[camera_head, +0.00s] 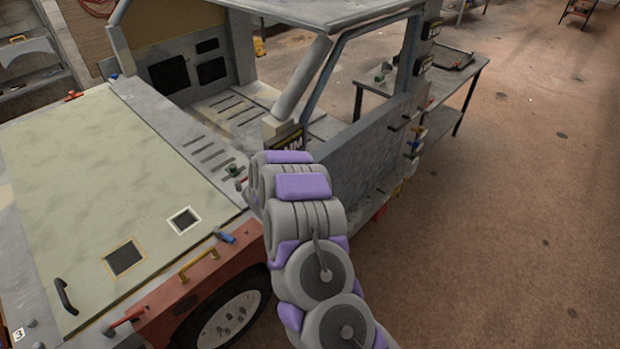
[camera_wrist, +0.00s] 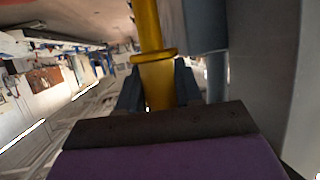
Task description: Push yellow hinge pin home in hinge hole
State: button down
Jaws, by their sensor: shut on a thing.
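The yellow hinge pin (camera_wrist: 149,28) shows in the wrist view, with a wider collar (camera_wrist: 154,56) partway along it. My gripper (camera_wrist: 158,88) is shut on the pin below the collar, with a dark finger on each side. The pin extends away from the gripper past the top edge of the view, so its far end is out of sight. In the head view my purple and grey arm reaches toward the truck-like frame and hides the gripper and the pin. I cannot make out the hinge hole in either view.
The frame's grey door (camera_head: 372,150) stands right of my arm. Small coloured parts (camera_head: 413,146) line its rear edge. A pale green hood panel (camera_head: 110,200) lies left. A table (camera_head: 450,85) stands behind. The brown floor (camera_head: 530,220) at right is clear.

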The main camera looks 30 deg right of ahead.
jog(key=shift+d+f, duration=0.3)
jog(key=shift+f, duration=0.2)
jog(key=shift+d+f, duration=0.2)
jog(key=shift+d, duration=0.65)
jog(key=shift+a+r, duration=0.25)
jog(key=shift+a, duration=0.4)
jog(key=shift+d, duration=0.1)
jog(key=shift+d, duration=0.3)
jog(key=shift+a+p, duration=0.4)
jog(key=shift+a, duration=0.7)
